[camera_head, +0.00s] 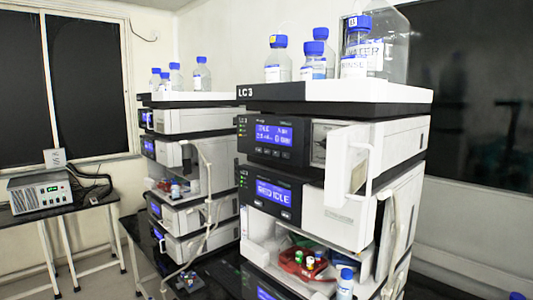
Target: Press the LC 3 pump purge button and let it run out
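The LC 3 stack stands right of centre, with its label (245,92) on the edge of the top tray. Its top module (395,140) has a lit blue display (272,132) that seems to read IDLE with small figures. A row of small dark keys (268,152) sits under that display; their markings are too small to read. The module below has a second blue display (272,193) that also shows IDLE, with small keys (286,214) under it. I cannot tell from lettering which key is the purge button. Neither of my grippers shows.
A white door (347,162) stands open on the LC 3 front. Bottles (278,62) with blue caps and a large jug (388,45) stand on top. An open bay holds a red vial tray (300,262).

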